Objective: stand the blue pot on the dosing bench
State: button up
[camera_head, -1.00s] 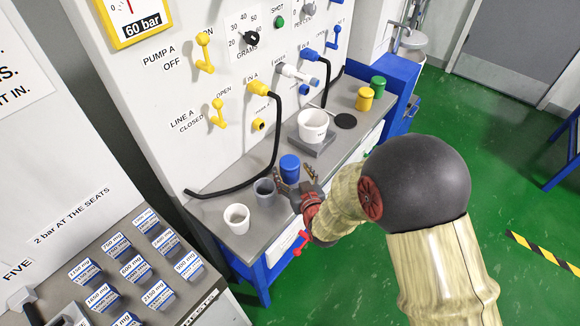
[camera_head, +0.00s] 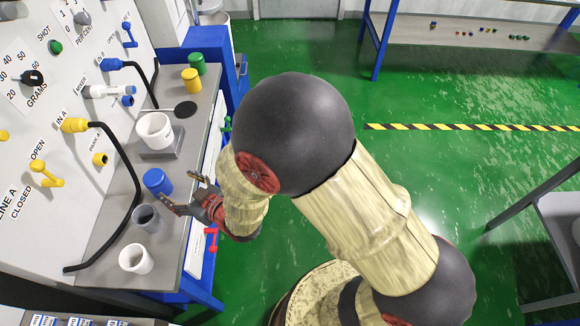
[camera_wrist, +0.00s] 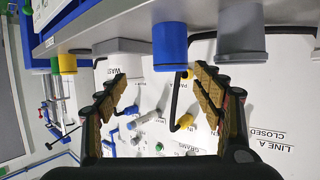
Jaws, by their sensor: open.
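The blue pot (camera_head: 157,182) stands upright on the grey dosing bench (camera_head: 108,225), between the grey pot and the white scale. My gripper (camera_head: 186,192) is open and empty at the bench's front edge, its fingers pointing at the blue pot. In the wrist view, which is upside down, the blue pot (camera_wrist: 170,46) lies just beyond and between the spread fingertips (camera_wrist: 163,84). It looks apart from them, but contact cannot be judged exactly.
A grey pot (camera_head: 146,218) and a white pot (camera_head: 136,259) stand on the near side. A white tub (camera_head: 155,131) sits on the scale (camera_head: 162,152). Yellow (camera_head: 191,80) and green (camera_head: 197,63) pots stand farther back. A black hose (camera_head: 136,185) runs behind the blue pot.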

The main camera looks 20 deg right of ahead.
jog(key=d+r+m+g+h, duration=0.25)
jog(key=d+r+h, duration=0.25)
jog(key=d+r, duration=0.95)
jog(key=s+d+r+m+g+h, duration=0.1)
jog(key=s+d+r+m+g, duration=0.1)
jog(key=s+d, duration=0.5)
jog(key=s+d+r+m+g+h, duration=0.1)
jog(key=s+d+r, duration=0.3)
jog(key=s+d, duration=0.4)
jog(key=s+m, duration=0.1)
jog(key=s, duration=0.5)
jog(key=shift+s+r+g, duration=0.3)
jog(key=shift+s+g, duration=0.05)
jog(key=shift+s, duration=0.05)
